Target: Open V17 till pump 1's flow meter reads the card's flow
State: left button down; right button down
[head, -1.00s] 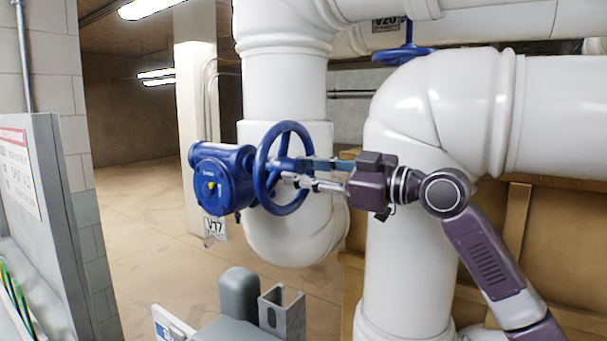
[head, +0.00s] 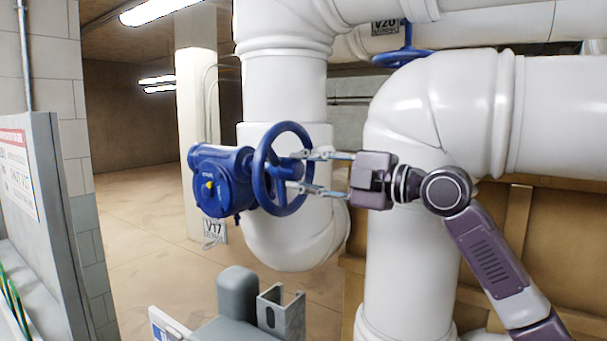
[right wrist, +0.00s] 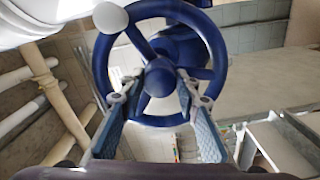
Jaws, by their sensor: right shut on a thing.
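The V17 valve is a blue gearbox (head: 217,180) with a yellow pointer on its face and a blue handwheel (head: 259,172) on its right side. Its V17 tag (head: 213,230) hangs below. My right gripper (head: 297,171) reaches in from the right, with its fingers one above the other at the wheel's middle. In the right wrist view the fingers (right wrist: 158,96) flank the hub and spokes of the handwheel (right wrist: 217,60), shut on it. A white knob sits on the rim there. My left gripper is not in view. No readable flow meter shows.
A grey board (head: 60,200) at left carries a red-headed sheet (head: 17,172), too small to read. White pipes (head: 285,85) stand behind the wheel and at right. The V20 handwheel (head: 403,56) is above. Grey metal fixtures (head: 238,295) stand below V17. Floor at left is clear.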

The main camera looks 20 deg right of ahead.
jog(key=shift+n, duration=1)
jog(key=c, duration=1.5)
grip_release()
jog(key=shift+o, duration=0.2)
jog(key=shift+d, duration=0.1)
jog(key=v, duration=1.1)
jog(key=shift+s+d, duration=0.25)
jog(key=shift+s, duration=0.1)
